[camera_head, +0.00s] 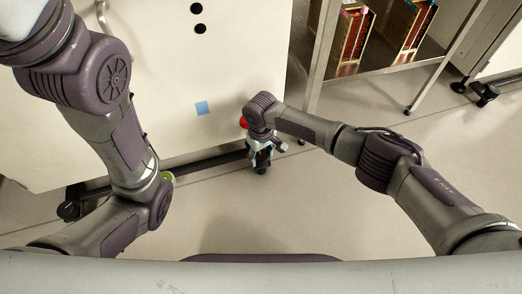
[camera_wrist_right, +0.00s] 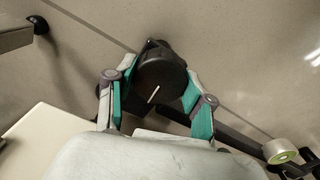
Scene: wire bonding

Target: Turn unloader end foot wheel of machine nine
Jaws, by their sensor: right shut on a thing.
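The foot wheel (camera_head: 261,168) is black and stands at the lower right corner of the cream machine (camera_head: 130,60), at the end of a dark base bar. In the right wrist view the wheel (camera_wrist_right: 162,78) shows as a black round cap with a short, slanted white mark. My right gripper (camera_head: 262,150) reaches it from above. In the right wrist view its teal-padded fingers (camera_wrist_right: 158,84) are on either side of the wheel, shut on it. My left arm hangs over the machine's left side; its gripper is not in view.
The dark base bar (camera_head: 205,161) runs along the machine's lower edge. A metal-framed rack (camera_head: 318,60) with magazines (camera_head: 355,38) stands at the upper right. The floor (camera_head: 300,210) in front is clear.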

